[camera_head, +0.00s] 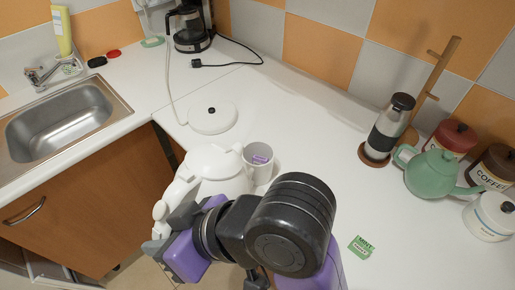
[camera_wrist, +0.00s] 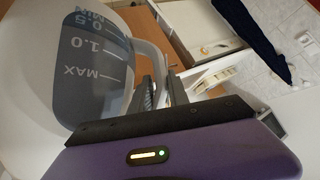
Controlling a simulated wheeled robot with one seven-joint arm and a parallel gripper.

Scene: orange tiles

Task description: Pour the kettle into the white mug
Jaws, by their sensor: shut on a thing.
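The white kettle (camera_head: 213,165) is off its round base, over the front edge of the counter, beside the mug. Its lid faces up towards the head camera; I cannot tell how far it tilts. My gripper (camera_head: 178,222) is shut on the kettle's handle; in the wrist view the fingers (camera_wrist: 160,88) close round it, next to the kettle's grey level window (camera_wrist: 92,62). The white mug (camera_head: 259,173) stands upright on the counter just right of the kettle, with a purple item (camera_head: 261,158) inside. No water stream shows.
The kettle base (camera_head: 212,116) with its cord lies behind. A green teapot (camera_head: 432,173), a grinder-like bottle (camera_head: 387,130), canisters (camera_head: 492,167) and a wooden stand (camera_head: 436,80) are at the right. A green mint packet (camera_head: 361,247) lies in front. A sink (camera_head: 62,122) is left.

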